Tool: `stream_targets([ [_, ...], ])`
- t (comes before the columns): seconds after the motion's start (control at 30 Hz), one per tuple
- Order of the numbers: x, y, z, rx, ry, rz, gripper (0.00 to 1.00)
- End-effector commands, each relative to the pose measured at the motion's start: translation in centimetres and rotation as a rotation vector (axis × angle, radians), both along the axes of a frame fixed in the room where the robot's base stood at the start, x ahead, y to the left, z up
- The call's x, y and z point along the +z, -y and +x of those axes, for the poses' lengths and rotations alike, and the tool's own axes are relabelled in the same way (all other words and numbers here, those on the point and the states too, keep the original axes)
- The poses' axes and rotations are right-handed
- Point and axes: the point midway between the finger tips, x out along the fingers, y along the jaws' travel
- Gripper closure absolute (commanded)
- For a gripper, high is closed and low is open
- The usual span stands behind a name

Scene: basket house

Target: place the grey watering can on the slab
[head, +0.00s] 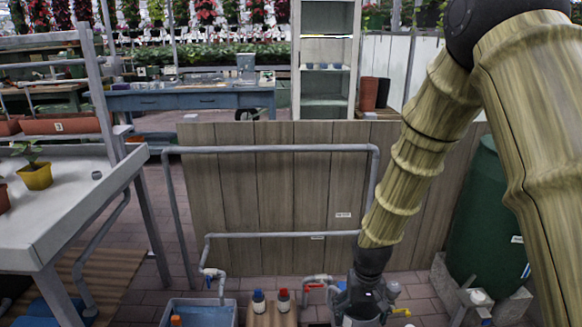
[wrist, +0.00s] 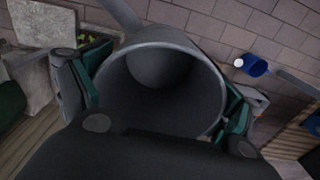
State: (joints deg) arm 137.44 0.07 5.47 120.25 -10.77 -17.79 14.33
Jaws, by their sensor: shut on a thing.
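My gripper (head: 366,292) is low at the bottom of the head view, right of the middle. In the wrist view, its two green-padded fingers (wrist: 160,97) are shut on either side of the grey watering can (wrist: 150,47). The can's round open mouth faces the wrist camera, and a spout or tube runs off its top left. In the head view, only a little of the can shows below my gripper, cut by the frame edge. Grey concrete pieces (head: 507,308) lie around the green barrel; I cannot tell which is the slab. Pale slabs (wrist: 33,84) also show in the wrist view's left.
A green barrel (head: 472,225) stands to the right. A wooden panel (head: 270,200) with grey pipes is behind my gripper. A blue crate (head: 200,314) and a wooden stand with two bottles (head: 282,300) are at left. A blue cup (wrist: 255,66) lies on the brick floor.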

Motion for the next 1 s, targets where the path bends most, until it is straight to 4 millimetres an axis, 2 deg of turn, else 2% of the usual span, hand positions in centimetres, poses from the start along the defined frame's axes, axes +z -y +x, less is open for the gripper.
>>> stream_targets([
  [0.03,1.4,0.0,-0.1,0.000,0.000,0.000,0.35],
  [1.0,11.2,0.1,-1.5,0.000,0.001,-0.004,0.35],
])
